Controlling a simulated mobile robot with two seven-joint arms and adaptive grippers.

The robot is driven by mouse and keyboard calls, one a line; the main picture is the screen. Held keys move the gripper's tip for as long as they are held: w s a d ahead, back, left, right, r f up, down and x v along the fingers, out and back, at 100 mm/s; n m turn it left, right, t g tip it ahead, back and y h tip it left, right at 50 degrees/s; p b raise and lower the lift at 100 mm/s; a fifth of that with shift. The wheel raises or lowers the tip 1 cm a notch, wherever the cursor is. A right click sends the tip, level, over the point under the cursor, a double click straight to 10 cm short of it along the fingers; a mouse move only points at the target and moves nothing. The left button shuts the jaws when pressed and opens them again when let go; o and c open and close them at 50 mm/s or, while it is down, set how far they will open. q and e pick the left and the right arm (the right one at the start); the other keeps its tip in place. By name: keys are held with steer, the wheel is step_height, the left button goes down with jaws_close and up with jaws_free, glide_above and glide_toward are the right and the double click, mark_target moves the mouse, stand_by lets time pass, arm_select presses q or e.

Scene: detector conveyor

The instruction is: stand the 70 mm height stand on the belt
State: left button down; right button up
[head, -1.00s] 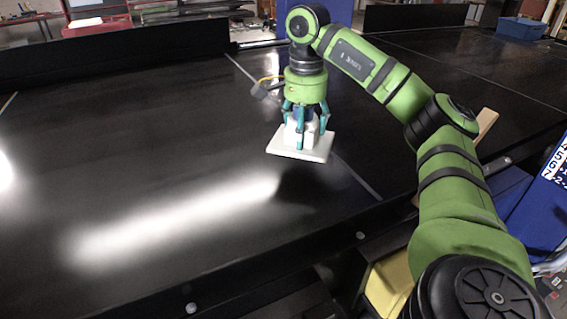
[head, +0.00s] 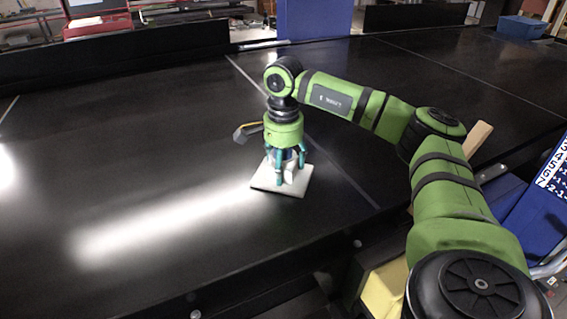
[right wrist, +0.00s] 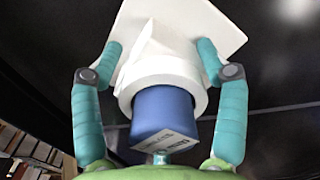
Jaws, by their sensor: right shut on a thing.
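The height stand (head: 296,181) is a white piece with a flat square base plate and a narrower upper body. My right gripper (head: 286,172) is shut on its upper body from above, with the base plate facing down. In the head view the plate is at or very close to the black belt (head: 150,140); I cannot tell if it touches. In the right wrist view the teal fingers (right wrist: 160,75) grip both sides of the white stand (right wrist: 165,50). A blue cylinder (right wrist: 162,110) with a small label shows at the stand's near end. My left gripper is out of view.
Black side walls (head: 120,52) edge the belt at the back. A seam strip (head: 345,178) crosses the belt just right of the stand. Round bolts dot the front rail (head: 275,264). The belt left of the stand is clear.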

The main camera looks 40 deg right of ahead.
steer(key=o, duration=1.3)
steer(key=shift+o, duration=0.2)
steer(key=shift+r, duration=0.45)
step_height(320, 180, up, 5)
steer(key=b, duration=0.2)
steer(key=shift+r+b, duration=0.1)
steer(key=shift+b, duration=0.25)
step_height(320, 180, up, 5)
steer(key=shift+f+p, duration=0.1)
steer(key=shift+p, duration=0.65)
steer(key=shift+s+r, duration=0.1)
steer(key=shift+r, duration=0.6)
